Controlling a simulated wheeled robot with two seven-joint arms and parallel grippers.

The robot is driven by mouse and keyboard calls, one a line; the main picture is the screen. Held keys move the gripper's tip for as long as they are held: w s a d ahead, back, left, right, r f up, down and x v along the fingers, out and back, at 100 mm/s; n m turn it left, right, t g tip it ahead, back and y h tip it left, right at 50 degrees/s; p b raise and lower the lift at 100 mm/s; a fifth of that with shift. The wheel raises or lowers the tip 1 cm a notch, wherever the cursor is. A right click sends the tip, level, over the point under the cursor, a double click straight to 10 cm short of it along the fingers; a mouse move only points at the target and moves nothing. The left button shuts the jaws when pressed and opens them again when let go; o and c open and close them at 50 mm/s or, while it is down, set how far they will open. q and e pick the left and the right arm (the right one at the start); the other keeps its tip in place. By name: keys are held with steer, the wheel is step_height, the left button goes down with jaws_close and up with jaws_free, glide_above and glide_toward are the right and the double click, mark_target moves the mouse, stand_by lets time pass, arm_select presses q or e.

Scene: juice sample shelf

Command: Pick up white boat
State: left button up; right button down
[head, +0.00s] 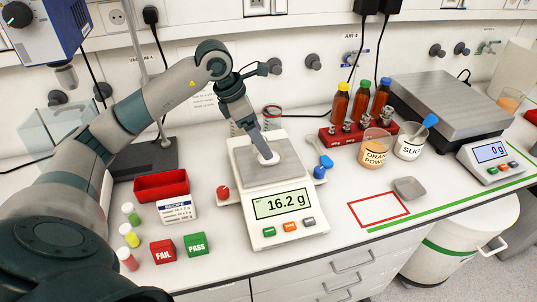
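The white boat (268,158) is a small pale dish on the metal pan of the weighing scale (285,205), whose display reads 16.2 g. My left gripper (265,150) points down onto the boat, with its fingertips at or just inside the boat's edge. The fingers cover part of the boat, and I cannot tell whether they are closed on it. My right gripper is not in the head view.
A red tray (161,186), a recipe card (176,209), small vials and FAIL (163,251) and PASS (196,244) blocks lie left of the scale. To the right are a bottle rack (345,137), an orange powder beaker (375,150), a sugar beaker (409,143), a grey dish (408,188) and a larger scale (450,105).

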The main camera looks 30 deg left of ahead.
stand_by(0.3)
arm_select(q)
steer(key=shift+p+x, duration=1.45)
steer(key=shift+x, duration=0.5)
steer(key=shift+d+f, duration=0.2)
steer(key=shift+f, duration=0.45)
steer(key=c, duration=1.1)
